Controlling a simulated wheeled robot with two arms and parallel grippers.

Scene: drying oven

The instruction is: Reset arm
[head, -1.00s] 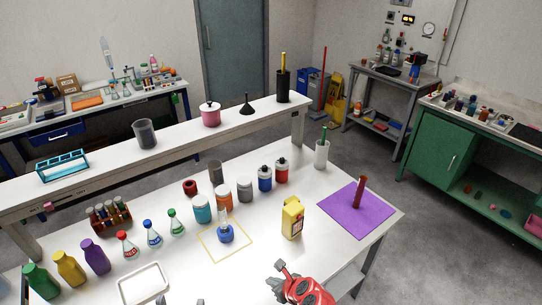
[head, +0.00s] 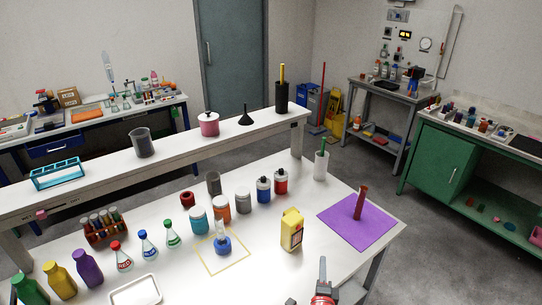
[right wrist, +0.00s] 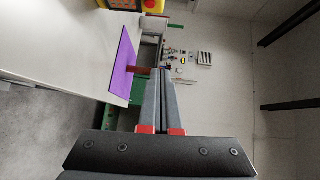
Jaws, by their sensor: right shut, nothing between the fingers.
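My right gripper (head: 322,270) stands at the bottom edge of the head view, near the table's front edge, with only its top part in the picture. In the right wrist view its two fingers (right wrist: 160,78) lie side by side, shut and empty. It touches none of the objects on the table. My left gripper cannot be made out in the head view.
The white table (head: 265,268) carries a yellow container (head: 292,230), a purple mat (head: 340,228) with a red-brown upright piece (head: 360,203), a blue flask (head: 222,245) in a yellow outline, several bottles and a white tray (head: 136,291). Floor at the right is open.

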